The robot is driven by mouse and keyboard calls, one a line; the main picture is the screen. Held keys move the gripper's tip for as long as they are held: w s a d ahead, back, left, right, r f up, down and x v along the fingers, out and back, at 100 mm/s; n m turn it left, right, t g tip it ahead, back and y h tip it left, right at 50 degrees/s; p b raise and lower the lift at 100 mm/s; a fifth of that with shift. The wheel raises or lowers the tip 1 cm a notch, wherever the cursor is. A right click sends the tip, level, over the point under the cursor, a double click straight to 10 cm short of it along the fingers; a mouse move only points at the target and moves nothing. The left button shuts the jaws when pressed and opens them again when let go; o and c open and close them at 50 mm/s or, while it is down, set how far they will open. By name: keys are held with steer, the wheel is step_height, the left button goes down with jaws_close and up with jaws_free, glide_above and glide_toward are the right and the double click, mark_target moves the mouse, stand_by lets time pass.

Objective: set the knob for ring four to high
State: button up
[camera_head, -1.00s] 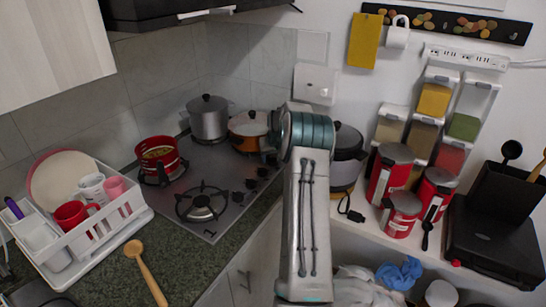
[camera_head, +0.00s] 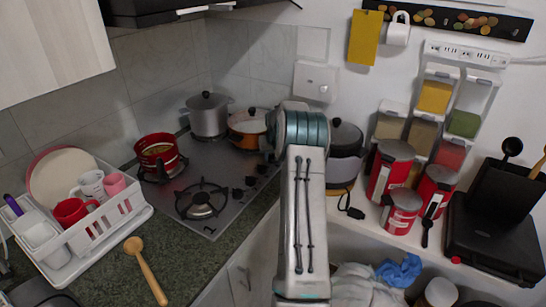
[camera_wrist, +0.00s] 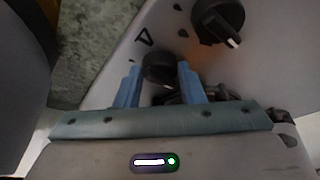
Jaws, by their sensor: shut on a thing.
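The stove (camera_head: 222,167) has burners, pots and a row of black knobs (camera_head: 250,181) along its right edge in the head view. My gripper is hidden behind my arm there. In the wrist view my gripper (camera_wrist: 160,82) has its two blue fingers on either side of a small black knob (camera_wrist: 158,67) and is shut on it. Another black knob (camera_wrist: 218,20) with a white mark stands further up and right, apart from the fingers, beside a faint orange glow. The held knob's mark is not visible, and no ring numbers are readable.
A red pot (camera_head: 158,155), a grey pot (camera_head: 208,115) and an orange pot (camera_head: 248,127) stand on the stove. A front burner (camera_head: 201,200) is bare. A dish rack (camera_head: 135,205) and wooden spoon (camera_head: 146,270) lie left. Red canisters (camera_head: 390,172) stand right.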

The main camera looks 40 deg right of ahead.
steer(key=m+b, duration=0.2)
steer(key=m+h, duration=0.1)
steer(key=shift+w+a+f+m+g+b, duration=0.1)
steer(key=shift+w+a+m+g+b, duration=0.05)
steer(key=shift+a+m+g+b, duration=0.2)
steer(key=m+g, duration=0.1)
steer(key=m, duration=0.1)
steer(key=m+g+h, duration=0.1)
steer(key=m, duration=0.2)
steer(key=shift+w+b, duration=0.1)
steer(key=shift+b, duration=0.2)
steer(key=shift+d+m, duration=0.1)
steer(key=shift+m, duration=0.25)
steer(key=o, duration=1)
steer(key=b+v, duration=0.1)
steer(key=v, duration=1.3)
steer(key=shift+b, duration=0.3)
